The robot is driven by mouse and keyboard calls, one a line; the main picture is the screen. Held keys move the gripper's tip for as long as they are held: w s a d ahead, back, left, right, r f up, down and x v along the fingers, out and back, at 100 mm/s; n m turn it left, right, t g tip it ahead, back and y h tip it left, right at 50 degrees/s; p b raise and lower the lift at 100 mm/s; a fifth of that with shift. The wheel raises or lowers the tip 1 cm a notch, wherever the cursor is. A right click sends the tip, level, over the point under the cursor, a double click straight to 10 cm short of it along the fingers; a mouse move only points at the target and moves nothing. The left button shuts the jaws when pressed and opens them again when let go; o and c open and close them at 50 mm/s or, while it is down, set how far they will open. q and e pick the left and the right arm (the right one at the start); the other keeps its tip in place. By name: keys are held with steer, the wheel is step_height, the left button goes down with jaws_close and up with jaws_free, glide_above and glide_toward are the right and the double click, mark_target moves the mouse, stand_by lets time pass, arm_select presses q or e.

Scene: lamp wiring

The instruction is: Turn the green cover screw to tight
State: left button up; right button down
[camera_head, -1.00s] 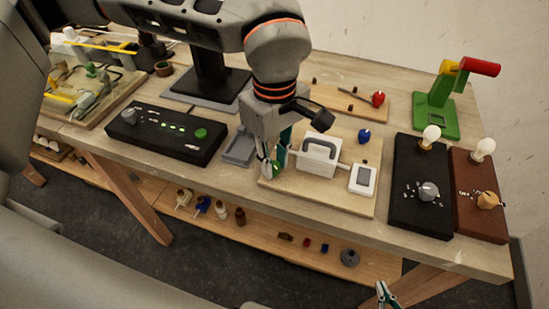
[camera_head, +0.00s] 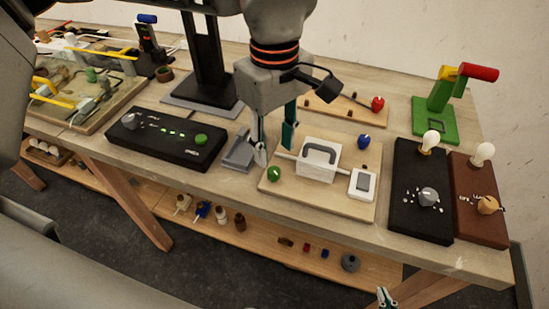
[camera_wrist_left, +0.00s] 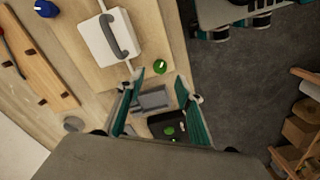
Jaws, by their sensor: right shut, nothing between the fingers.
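The green cover screw (camera_head: 274,174) is a round green knob with a light mark on top. It sits at the front left corner of the wooden board (camera_head: 330,205), and also shows in the left wrist view (camera_wrist_left: 160,66). My left gripper (camera_head: 276,153) is open and empty just above and behind the screw, apart from it. In the left wrist view its teal fingers (camera_wrist_left: 159,81) are spread, with the screw beyond their tips. The white cover with a grey handle (camera_head: 319,158) is on the board, right of the screw. My right gripper (camera_head: 385,297) is shut and empty at the bottom edge, below the table.
A grey tray (camera_head: 238,155) and a black box with a green button (camera_head: 168,138) lie left of the board. A white switch (camera_head: 362,184) and a blue knob (camera_head: 363,142) are on its right. Black and brown lamp bases (camera_head: 420,215) stand further right.

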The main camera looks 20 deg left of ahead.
mark_target(274, 171)
arm_select(q)
step_height(274, 171, up, 6)
steer(key=shift+f, duration=0.1)
stand_by(0.5)
